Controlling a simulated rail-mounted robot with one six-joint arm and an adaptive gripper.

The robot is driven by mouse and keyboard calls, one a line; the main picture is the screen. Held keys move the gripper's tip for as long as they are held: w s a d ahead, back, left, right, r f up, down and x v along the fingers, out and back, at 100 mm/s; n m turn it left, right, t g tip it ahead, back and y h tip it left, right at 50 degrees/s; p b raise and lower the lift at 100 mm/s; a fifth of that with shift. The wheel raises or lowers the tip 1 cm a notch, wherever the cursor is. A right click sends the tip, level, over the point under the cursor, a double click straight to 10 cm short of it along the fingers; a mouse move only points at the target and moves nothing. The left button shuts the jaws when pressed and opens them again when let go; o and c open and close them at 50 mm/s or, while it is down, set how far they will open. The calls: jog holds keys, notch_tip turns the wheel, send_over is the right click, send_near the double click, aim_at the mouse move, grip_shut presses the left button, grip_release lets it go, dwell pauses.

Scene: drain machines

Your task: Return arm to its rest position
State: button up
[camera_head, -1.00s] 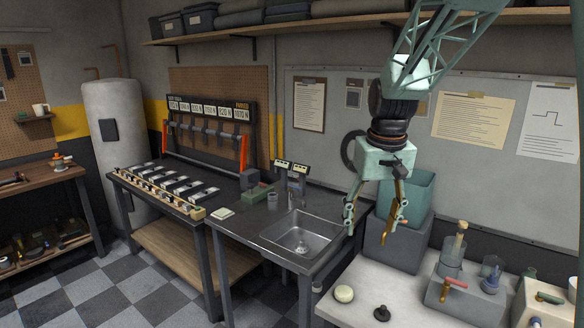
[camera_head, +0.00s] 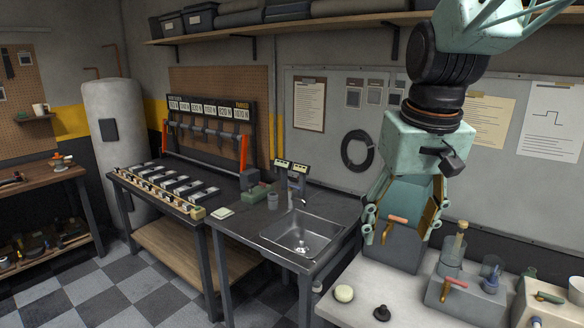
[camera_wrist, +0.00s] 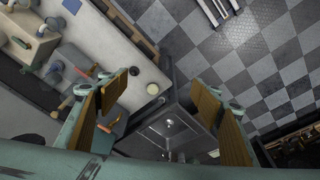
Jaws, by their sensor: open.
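My gripper (camera_head: 404,230) hangs from the pale green arm at the right in the head view, fingers pointing down. It is in front of the grey box with an orange-red handle and above the back of the white counter (camera_head: 350,310). Its fingers are spread apart with nothing between them. In the wrist view the two wooden-faced fingers of my gripper (camera_wrist: 170,95) stand wide apart on either side. The sink (camera_wrist: 172,130) and the counter edge show below and between them.
A metal sink (camera_head: 302,234) lies left of my gripper. A cream round piece (camera_head: 344,293) and a black knob (camera_head: 382,313) sit on the white counter. Grey fixtures with handles (camera_head: 460,292) stand at the right. A shelf (camera_head: 270,34) runs above. The checkered floor is clear.

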jog(key=s+t, duration=0.1)
jog(key=s, duration=2.5)
jog(key=shift+s+m, duration=0.25)
jog(key=shift+m, duration=0.05)
